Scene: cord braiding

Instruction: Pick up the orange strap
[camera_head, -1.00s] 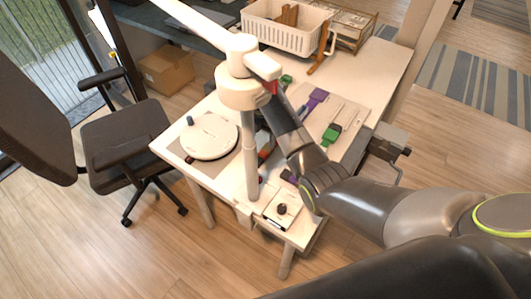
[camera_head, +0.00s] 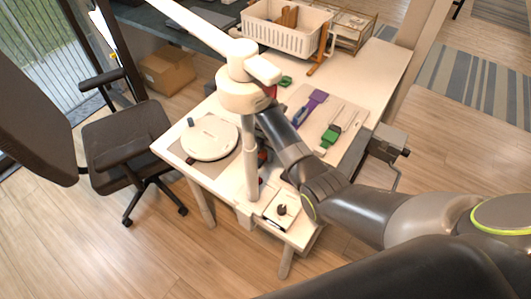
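My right arm reaches in from the right, and its gripper (camera_head: 264,106) is over the worktable beside the white post. The white lamp head covers the fingertips, so I cannot tell whether it is open or shut. A slim orange-brown piece (camera_head: 319,58) stands upright beside the white basket; I cannot tell whether it is the orange strap. No other strap-like orange thing shows clearly. A purple strap (camera_head: 309,105) and a green-ended strap (camera_head: 329,139) lie on the board right of my forearm. My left gripper is not in view.
The white lamp (camera_head: 243,92) stands in front of my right gripper. A round white disc (camera_head: 209,138) lies on the table's left part. A white basket (camera_head: 284,32) stands at the back. A small tray with a dark knob (camera_head: 282,209) is at the front. The table's back right is clear.

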